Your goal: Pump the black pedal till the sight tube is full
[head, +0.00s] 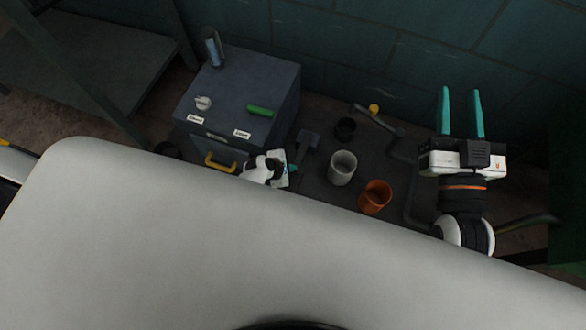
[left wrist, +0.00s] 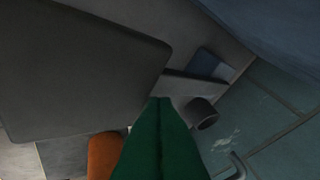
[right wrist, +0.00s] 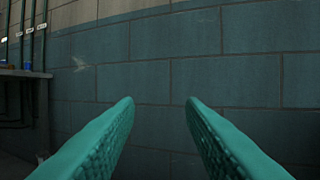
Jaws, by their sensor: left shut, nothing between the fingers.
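The black pedal (head: 308,139) shows in the head view as a small dark pad right of the grey cabinet. A large dark plate (left wrist: 75,75), seemingly its pad, fills the left of the left wrist view. My left gripper (head: 292,169) is shut and empty, just below the pedal in the head view; its green fingers (left wrist: 160,120) lie beside the plate, contact unclear. A bluish upright cylinder (head: 212,48), seemingly the sight tube, stands on the cabinet; its level is too small to read. My right gripper (head: 460,112) is open and empty, facing the wall.
The cabinet (head: 280,85) carries a white knob (head: 203,103), green handle (head: 262,111) and yellow handle (head: 219,163).

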